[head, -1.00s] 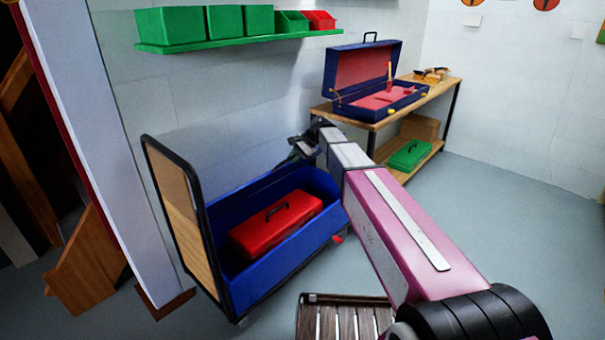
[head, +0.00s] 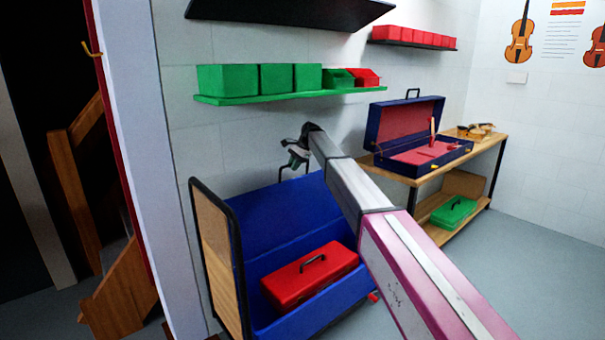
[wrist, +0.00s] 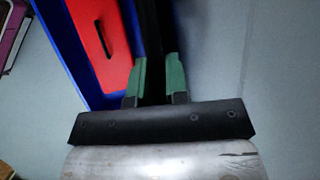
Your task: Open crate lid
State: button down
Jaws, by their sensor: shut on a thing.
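The blue crate (head: 282,330) sits open in the lower middle of the head view. Its blue lid panel (head: 285,222) stands raised at the back, and a black handle (head: 294,170) shows at its top edge. My gripper (head: 297,160) is at this handle. In the wrist view the green fingers (wrist: 155,80) are shut on a dark bar (wrist: 152,45) between them. A red toolbox (head: 310,276) with a black handle lies inside the crate. It also shows in the wrist view (wrist: 92,50). My forearm covers the right end of the crate.
A wooden panel in a black frame (head: 213,255) stands at the crate's left end. A green shelf (head: 290,97) with bins is on the wall above. A bench (head: 480,160) with a blue open case (head: 405,130) is at right. Grey floor is clear at right.

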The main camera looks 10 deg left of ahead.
jog(key=shift+w+a, duration=0.6)
jog(key=shift+a, duration=0.15)
jog(key=c, duration=1.1)
grip_release()
jog(key=v, duration=1.1)
jog(key=shift+s, duration=0.1)
